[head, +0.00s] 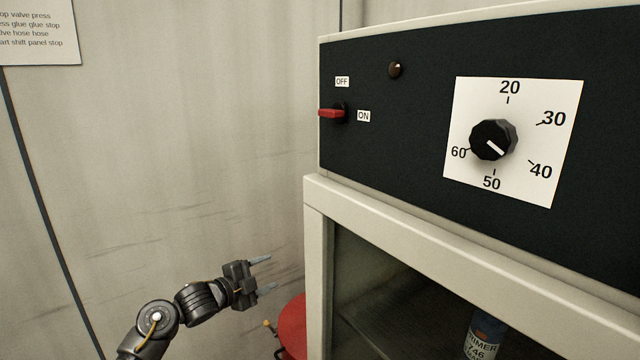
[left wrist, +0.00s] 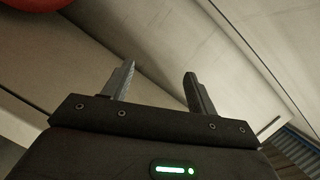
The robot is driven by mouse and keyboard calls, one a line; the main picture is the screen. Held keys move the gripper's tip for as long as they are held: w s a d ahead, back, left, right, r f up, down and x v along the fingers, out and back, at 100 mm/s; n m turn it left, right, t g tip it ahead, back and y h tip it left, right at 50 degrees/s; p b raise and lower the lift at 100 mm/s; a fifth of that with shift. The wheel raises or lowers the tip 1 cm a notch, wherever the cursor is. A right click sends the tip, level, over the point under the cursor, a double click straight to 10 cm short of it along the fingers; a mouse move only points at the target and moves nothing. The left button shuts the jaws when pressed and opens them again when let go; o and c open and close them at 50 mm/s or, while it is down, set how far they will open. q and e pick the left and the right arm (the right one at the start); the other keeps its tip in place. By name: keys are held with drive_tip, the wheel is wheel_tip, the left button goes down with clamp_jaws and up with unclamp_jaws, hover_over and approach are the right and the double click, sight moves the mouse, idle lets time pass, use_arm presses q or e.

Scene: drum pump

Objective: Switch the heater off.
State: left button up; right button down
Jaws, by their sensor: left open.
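The heater is a cabinet with a black panel (head: 420,130) on its upper part, at the right of the head view. A red-handled switch (head: 331,113) sits at the panel's left edge, with an OFF label (head: 342,82) above it and an ON label (head: 363,116) to its right. The handle lies roughly level, in line with ON rather than OFF. A small round lamp (head: 395,70) looks dark. My left gripper (head: 272,272) is open and empty, below and left of the switch, apart from the cabinet. Its open fingers also show in the left wrist view (left wrist: 160,72). My right gripper is not in view.
A black dial (head: 493,140) on a white scale points between 40 and 50. A glass-fronted compartment below holds a labelled bottle (head: 486,336). A red round object (head: 294,327) stands near the cabinet's lower left.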

use_arm(q)
drive_tip(key=s+d+r+m+h, duration=0.1)
drive_tip(key=s+r+m, duration=0.15)
drive_tip(key=r, duration=0.55)
drive_tip(key=s+d+r+m+g+h, duration=0.15)
drive_tip(key=r+m, duration=0.25)
drive_tip(key=r, duration=0.4)
drive_tip(key=s+d+r+m+t+h, duration=0.1)
drive_tip(key=r+m, duration=0.2)
drive_tip(key=r, duration=0.5)
drive_tip(key=m+g+p, duration=0.2)
drive_tip(key=m, duration=1.4)
approach(325, 111)
drive_tip(key=shift+t+h, duration=0.25)
drive_tip(key=shift+h, duration=0.2)
drive_tip(key=x, duration=0.8)
drive_tip(key=shift+f, duration=0.35)
drive_tip(key=shift+w+d+f, duration=0.1)
drive_tip(key=shift+w+d, duration=0.3)
drive_tip(key=shift+d, duration=0.05)
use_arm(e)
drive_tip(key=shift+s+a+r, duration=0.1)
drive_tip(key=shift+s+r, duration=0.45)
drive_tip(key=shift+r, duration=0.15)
use_arm(q)
drive_tip(key=shift+c, duration=0.5)
drive_tip(key=c, duration=0.9)
